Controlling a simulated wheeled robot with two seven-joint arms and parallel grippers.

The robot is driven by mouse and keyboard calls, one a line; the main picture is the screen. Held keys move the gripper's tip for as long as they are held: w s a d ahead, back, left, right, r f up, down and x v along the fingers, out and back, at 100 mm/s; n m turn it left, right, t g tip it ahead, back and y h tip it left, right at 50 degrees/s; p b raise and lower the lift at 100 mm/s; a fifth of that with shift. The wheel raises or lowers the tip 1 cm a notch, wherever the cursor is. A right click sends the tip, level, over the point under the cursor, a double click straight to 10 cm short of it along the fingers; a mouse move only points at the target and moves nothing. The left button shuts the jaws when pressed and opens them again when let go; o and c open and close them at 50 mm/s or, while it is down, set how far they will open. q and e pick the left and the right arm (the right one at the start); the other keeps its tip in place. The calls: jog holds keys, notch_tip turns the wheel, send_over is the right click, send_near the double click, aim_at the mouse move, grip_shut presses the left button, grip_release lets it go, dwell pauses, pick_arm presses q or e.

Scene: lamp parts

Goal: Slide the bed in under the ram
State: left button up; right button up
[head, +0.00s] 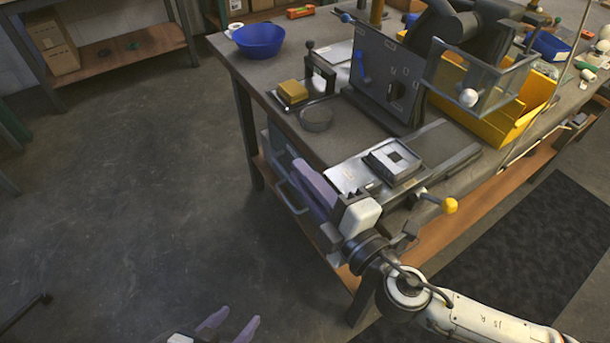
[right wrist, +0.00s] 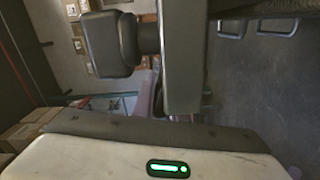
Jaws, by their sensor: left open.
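The bed is most likely the silver plate (head: 348,177) at the bench's near edge, with a grey square block (head: 400,168) with a square hole on it. Dark rails run from it to the right. The dark upright machine (head: 408,62) stands behind it; I cannot make out the ram. My right gripper (head: 308,185) is at the left end of the plate, its purple fingers overlapping the edge in view. Contact and finger gap are unclear, and the right wrist view mostly shows my own wrist. My left gripper (head: 230,322) is open and empty, low over the floor.
A lever with a yellow ball (head: 450,205) sticks out right of the plate. A clear guard box (head: 480,85) and yellow bin (head: 510,118) stand further right. A small fixture with a yellow block (head: 292,92) and a blue bowl (head: 258,40) are behind left.

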aim_at(368, 177)
grip_shut()
jog(key=w+d, duration=0.2)
jog(key=d, duration=0.1)
jog(key=shift+b, duration=0.4)
jog(key=shift+w+d, duration=0.25)
jog(key=shift+r, duration=0.1)
jog(key=o, duration=0.6)
grip_release()
